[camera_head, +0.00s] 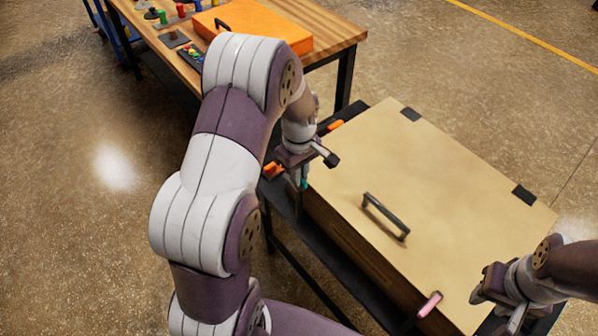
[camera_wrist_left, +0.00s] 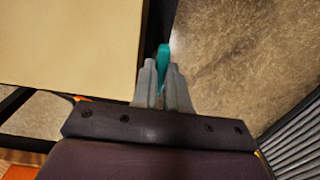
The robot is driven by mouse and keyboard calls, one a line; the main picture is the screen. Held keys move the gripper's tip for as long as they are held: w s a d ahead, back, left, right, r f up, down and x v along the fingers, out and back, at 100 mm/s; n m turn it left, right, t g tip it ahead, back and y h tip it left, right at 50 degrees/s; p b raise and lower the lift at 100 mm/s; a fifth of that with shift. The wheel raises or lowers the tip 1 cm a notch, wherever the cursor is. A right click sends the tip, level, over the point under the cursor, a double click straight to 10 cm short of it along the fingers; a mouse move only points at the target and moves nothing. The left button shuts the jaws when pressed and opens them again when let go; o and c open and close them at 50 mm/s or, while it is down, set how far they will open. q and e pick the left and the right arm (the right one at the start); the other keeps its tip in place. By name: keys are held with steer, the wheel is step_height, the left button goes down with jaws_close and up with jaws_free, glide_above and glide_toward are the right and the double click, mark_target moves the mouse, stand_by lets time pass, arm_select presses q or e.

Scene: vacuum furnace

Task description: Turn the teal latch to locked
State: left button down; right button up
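The teal latch (camera_head: 304,183) is at the left side of the tan-topped furnace box (camera_head: 400,150), mostly hidden by my left gripper. In the left wrist view the teal latch (camera_wrist_left: 164,56) sticks out between the two fingertips, beside the box lid's edge. My left gripper (camera_wrist_left: 162,80) has its fingers close together on either side of the latch and looks shut on it. It also shows in the head view (camera_head: 301,178), pointing down. My right gripper (camera_head: 497,302) is at the lower right near the box's front corner; its finger opening is unclear.
A pink latch (camera_head: 430,304) sits at the box's front edge, left of my right gripper. A black handle (camera_head: 386,217) stands up from the lid. Orange parts (camera_head: 272,170) lie beside the box. A wooden table (camera_head: 330,30) with an orange case (camera_head: 250,24) stands behind.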

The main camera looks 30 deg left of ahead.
arm_select(q)
steer(key=shift+r+m+p, duration=0.15)
steer(key=shift+m+p, duration=0.7)
steer(key=shift+m, duration=0.15)
steer(key=m+p, duration=0.1)
steer(key=m, duration=0.1)
steer(key=shift+m+p, duration=0.3)
steer(key=shift+p, duration=0.05)
steer(key=m+p, duration=0.3)
steer(key=m, duration=0.3)
steer(key=m+p, duration=0.1)
steer(key=m, duration=0.2)
steer(key=shift+m, duration=0.4)
steer(key=shift+m+p, duration=0.75)
steer(key=shift+m, duration=1.05)
